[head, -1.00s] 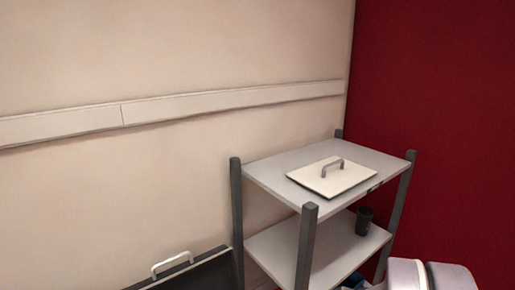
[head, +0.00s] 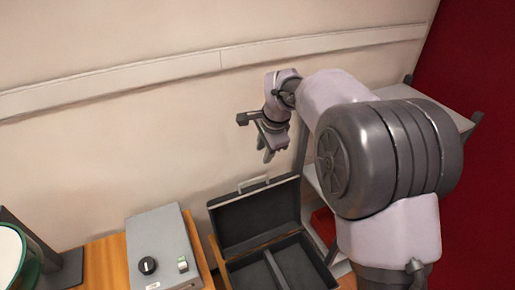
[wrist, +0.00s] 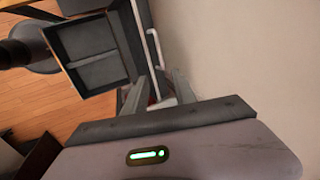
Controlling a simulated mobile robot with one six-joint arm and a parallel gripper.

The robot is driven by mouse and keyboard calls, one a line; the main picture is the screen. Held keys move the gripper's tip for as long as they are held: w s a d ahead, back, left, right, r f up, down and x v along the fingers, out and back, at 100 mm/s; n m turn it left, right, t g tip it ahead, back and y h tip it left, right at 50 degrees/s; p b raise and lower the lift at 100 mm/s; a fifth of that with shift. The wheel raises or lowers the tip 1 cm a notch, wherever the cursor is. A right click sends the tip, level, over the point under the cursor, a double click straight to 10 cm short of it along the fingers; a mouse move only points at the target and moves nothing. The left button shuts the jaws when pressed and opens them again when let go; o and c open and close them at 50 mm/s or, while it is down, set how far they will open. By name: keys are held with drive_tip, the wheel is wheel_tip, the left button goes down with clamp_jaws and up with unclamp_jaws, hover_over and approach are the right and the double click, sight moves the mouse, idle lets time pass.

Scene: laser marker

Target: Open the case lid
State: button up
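The black case stands at the lower middle of the head view with its lid (head: 258,215) raised upright against the wall side. A pale handle (head: 254,183) is on the lid's top edge. The base (head: 280,268) shows a divided, empty-looking interior. My gripper (head: 267,153) is above the lid, apart from it, fingers pointing down. In the wrist view, the two fingers (wrist: 155,88) are spread with nothing held between them. The open case (wrist: 88,60) appears beyond them at the upper left.
A grey box (head: 162,250) with a black knob sits on a wooden surface (head: 105,265) left of the case. A grey shelf unit (head: 452,112) stands at the right, mostly hidden behind my arm. The wall (head: 180,150) is close behind the case.

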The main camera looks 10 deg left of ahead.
drive_tip(key=b, duration=0.2)
hover_over(257, 187)
wheel_tip(257, 187, down, 17)
drive_tip(key=shift+r, duration=0.1)
drive_tip(key=shift+c, duration=0.4)
clamp_jaws()
idle(0.6)
